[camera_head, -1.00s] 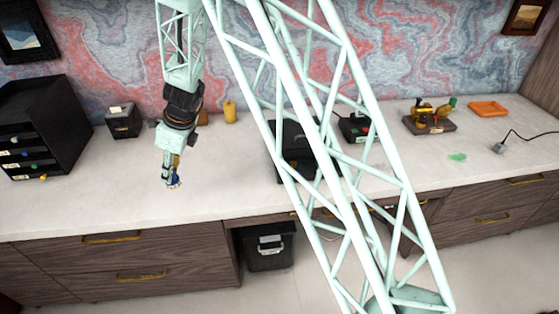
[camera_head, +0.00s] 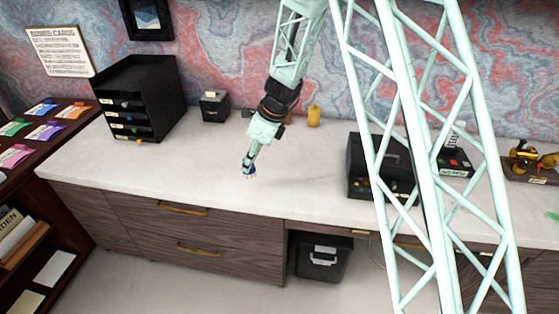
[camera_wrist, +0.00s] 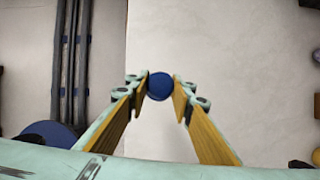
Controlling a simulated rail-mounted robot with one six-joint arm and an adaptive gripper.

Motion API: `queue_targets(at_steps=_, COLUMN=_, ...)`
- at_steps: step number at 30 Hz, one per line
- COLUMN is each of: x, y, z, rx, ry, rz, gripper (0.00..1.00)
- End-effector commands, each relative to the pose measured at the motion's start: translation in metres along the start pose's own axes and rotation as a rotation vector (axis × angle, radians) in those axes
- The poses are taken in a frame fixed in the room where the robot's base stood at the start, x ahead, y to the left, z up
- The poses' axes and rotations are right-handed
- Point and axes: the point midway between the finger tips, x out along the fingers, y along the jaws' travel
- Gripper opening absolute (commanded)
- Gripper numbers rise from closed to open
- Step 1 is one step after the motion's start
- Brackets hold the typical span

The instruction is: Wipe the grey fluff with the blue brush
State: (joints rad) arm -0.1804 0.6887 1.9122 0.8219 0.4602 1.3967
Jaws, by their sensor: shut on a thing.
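My gripper (camera_head: 249,165) is low over the pale desk top (camera_head: 190,175), in front of the black drawer unit and the small black box. It is shut on the blue brush (camera_head: 250,173), whose lower end is close to the desk surface; I cannot tell whether it touches. In the wrist view the round blue top of the brush (camera_wrist: 160,86) sits between the two fingertips (camera_wrist: 159,88). I cannot make out any grey fluff in either view.
A black drawer unit (camera_head: 140,98) and a small black box (camera_head: 214,106) stand at the back. A yellow bottle (camera_head: 313,116) stands behind my gripper. A black case (camera_head: 365,165) is to the right. The desk left of my gripper is clear.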

Motion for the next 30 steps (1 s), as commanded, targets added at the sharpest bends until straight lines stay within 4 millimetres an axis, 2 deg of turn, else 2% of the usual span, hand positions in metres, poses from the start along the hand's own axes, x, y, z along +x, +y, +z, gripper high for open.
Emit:
queue_targets(at_steps=8, x=-0.003, y=-0.007, z=-0.019, rx=-0.338, ry=0.0, rz=0.14, gripper=0.12)
queue_targets(at_steps=14, x=-0.01, y=-0.013, z=-0.043, rx=-0.62, ry=0.001, rz=0.257, gripper=0.12)
queue_targets(at_steps=23, x=-0.028, y=-0.025, z=-0.09, rx=-1.018, ry=0.001, rz=0.421, gripper=0.12)
queue_targets(at_steps=30, x=-0.048, y=-0.036, z=-0.135, rx=-1.313, ry=0.001, rz=0.545, gripper=0.12)
